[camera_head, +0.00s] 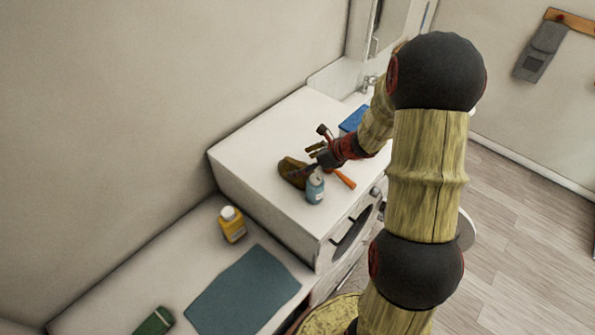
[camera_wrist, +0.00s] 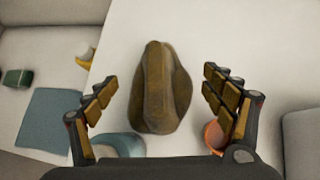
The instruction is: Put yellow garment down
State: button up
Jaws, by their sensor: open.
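The yellow garment (camera_head: 292,173) is a brownish-yellow folded bundle lying on the white washing machine top (camera_head: 262,140). In the wrist view the garment (camera_wrist: 158,92) sits in the middle, with white surface around it. My gripper (camera_head: 318,158) is over the machine top, close to the garment. In the wrist view my gripper (camera_wrist: 162,88) is open, with fingers to the left and right of the garment and visible gaps on both sides. Nothing is held. The exact height of the fingers above the surface is hard to tell.
A blue bottle (camera_head: 315,189) and an orange-handled tool (camera_head: 341,178) are close beside the gripper. A blue box (camera_head: 354,118) is farther back. On the lower counter are a yellow bottle (camera_head: 232,225), a teal cloth (camera_head: 243,292) and a green item (camera_head: 154,322). The machine's left top is clear.

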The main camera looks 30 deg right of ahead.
aim_at(297, 164)
jog(key=shift+x, duration=1.55)
jog(key=shift+w, duration=0.1)
jog(key=shift+c, duration=1.2)
jog(key=c, duration=1.3)
